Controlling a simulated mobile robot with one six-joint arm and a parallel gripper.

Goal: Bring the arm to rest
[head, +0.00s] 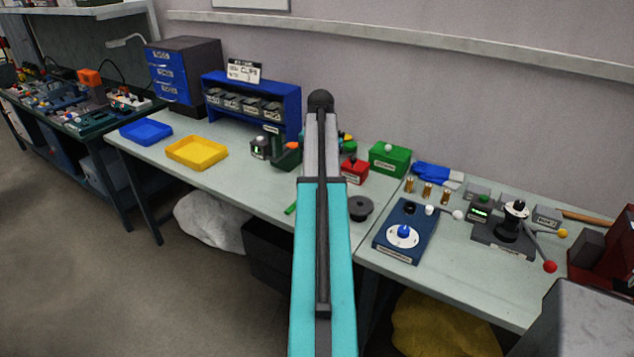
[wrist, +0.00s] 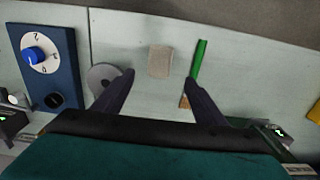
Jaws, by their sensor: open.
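My arm (head: 321,230) stretches out over the workbench in the head view, a teal link leading to a grey one. It hides my gripper in that view. In the wrist view my gripper (wrist: 158,80) is open, its two dark fingers apart with nothing held between them. A beige block (wrist: 160,61) lies on the bench just past the gap between the fingertips. A green-handled tool (wrist: 199,62) lies close to the right finger and is partly hidden by it. A grey disc (wrist: 99,73) lies by the left finger.
A blue dial box (head: 391,246) stands right of my arm, with a lever device (head: 505,238) farther right. A red box (head: 354,173) and a green box (head: 390,159) stand behind. Yellow (head: 190,157) and blue (head: 146,132) trays lie left. The floor at left is clear.

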